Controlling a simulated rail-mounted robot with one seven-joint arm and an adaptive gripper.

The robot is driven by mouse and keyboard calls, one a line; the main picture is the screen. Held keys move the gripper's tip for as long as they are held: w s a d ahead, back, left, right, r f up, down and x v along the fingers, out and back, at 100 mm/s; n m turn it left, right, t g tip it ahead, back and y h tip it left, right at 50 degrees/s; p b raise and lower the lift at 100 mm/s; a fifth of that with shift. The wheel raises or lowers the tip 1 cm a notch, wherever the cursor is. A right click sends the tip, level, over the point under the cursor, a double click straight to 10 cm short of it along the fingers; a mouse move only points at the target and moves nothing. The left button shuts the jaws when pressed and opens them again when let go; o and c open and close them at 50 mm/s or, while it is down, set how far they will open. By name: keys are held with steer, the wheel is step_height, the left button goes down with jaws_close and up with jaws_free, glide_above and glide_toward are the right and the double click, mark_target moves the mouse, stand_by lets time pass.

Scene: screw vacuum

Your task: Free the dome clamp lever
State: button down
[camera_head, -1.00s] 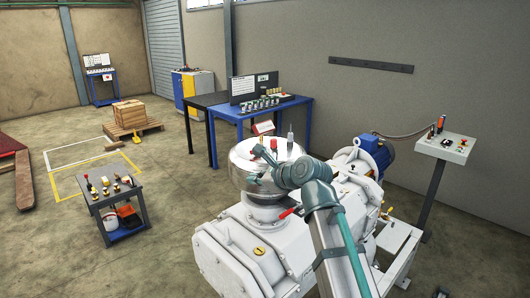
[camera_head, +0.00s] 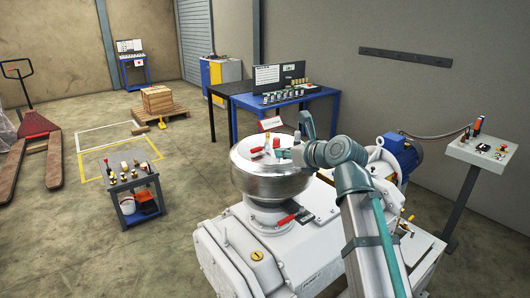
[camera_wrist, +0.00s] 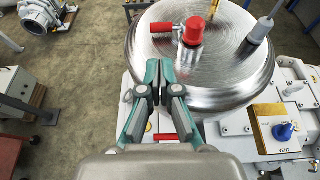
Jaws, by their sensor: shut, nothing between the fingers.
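The polished steel dome (camera_head: 270,180) sits on the white pump body, and its top fills the upper part of the wrist view (camera_wrist: 240,85). A red-handled lever (camera_head: 286,219) lies low at the dome's base. In the wrist view a red bar (camera_wrist: 165,137) shows beside my gripper, partly hidden by it; I cannot tell if it is that lever. My gripper (camera_wrist: 159,72) is shut and empty, its fingertips over the dome's near edge. In the head view my arm hides most of the gripper. On the dome top are a red knob (camera_wrist: 193,31) and a short red handle (camera_wrist: 162,27).
A grey probe (camera_wrist: 258,30) stands up from the dome top. A control box (camera_head: 484,152) stands at right, a tool cart (camera_head: 133,188) at left. Floor between cart and pump is clear.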

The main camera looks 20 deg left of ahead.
mark_target(257, 151)
steer(key=p+x, duration=0.2)
steer(key=x, duration=0.6)
steer(key=shift+w+a, duration=0.2)
steer(key=shift+a, duration=0.05)
steer(key=shift+w+a+f, duration=0.35)
steer(key=shift+a+f, duration=0.05)
steer(key=shift+a, duration=0.1)
steer(key=shift+a+p, duration=0.15)
steer(key=shift+p, duration=0.15)
steer(key=shift+s+a, duration=0.1)
